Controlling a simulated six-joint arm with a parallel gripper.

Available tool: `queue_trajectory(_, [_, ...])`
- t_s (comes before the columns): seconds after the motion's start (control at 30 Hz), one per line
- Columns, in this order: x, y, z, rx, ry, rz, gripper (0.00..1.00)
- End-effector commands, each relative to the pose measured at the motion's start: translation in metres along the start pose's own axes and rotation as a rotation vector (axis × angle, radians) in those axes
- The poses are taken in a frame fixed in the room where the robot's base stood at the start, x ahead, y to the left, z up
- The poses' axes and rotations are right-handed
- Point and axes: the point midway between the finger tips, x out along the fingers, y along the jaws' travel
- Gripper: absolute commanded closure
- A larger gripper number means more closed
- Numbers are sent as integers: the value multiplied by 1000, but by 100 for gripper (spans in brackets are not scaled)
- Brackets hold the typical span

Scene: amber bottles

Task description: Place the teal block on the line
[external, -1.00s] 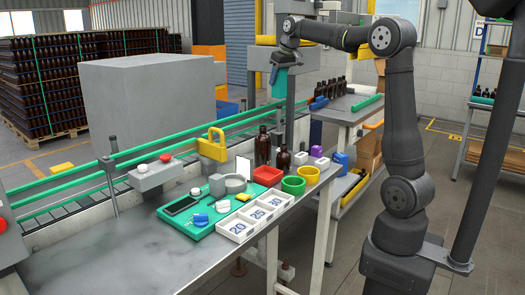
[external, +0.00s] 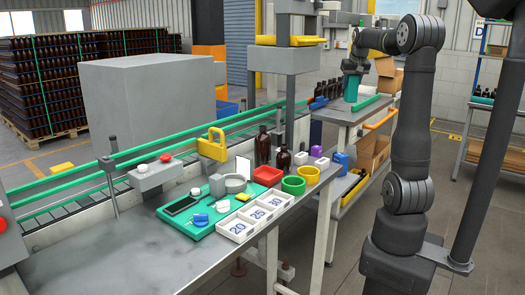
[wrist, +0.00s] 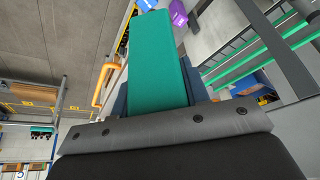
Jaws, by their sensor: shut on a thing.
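The teal block (external: 351,91) hangs upright below my gripper (external: 353,74), which is shut on it. In the external view they are in front of the bottles at the far end of the right-hand bench; I cannot tell if the block touches anything. In the wrist view the teal block (wrist: 158,60) fills the upper middle and hides most of the fingers. The conveyor line (external: 85,192) with green rails runs from the lower left toward the back right. A grey machine head on posts stands over its far part.
Several amber bottles (external: 326,88) stand on the far bench (external: 340,114), with a loose green rail (external: 366,103) on it. The near bench holds a green tray (external: 190,222), white numbered bins (external: 250,222), red, green and yellow cups and two amber bottles. A yellow-topped machine (external: 285,50) rises behind.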

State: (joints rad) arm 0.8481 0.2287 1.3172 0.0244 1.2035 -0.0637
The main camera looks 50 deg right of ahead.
Motion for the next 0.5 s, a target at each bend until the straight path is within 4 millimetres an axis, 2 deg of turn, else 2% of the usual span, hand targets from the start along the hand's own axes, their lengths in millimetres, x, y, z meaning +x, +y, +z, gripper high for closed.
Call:
queue_trajectory(0.17, [45,-1,20,-2,-5,-1,85])
queue_trajectory(0.27, [81,-1,35,-2,-8,-1,85])
queue_trajectory(0.37, [125,-1,54,-2,-10,-1,85])
queue_trajectory(0.5, [196,-1,83,-2,-12,-1,85])
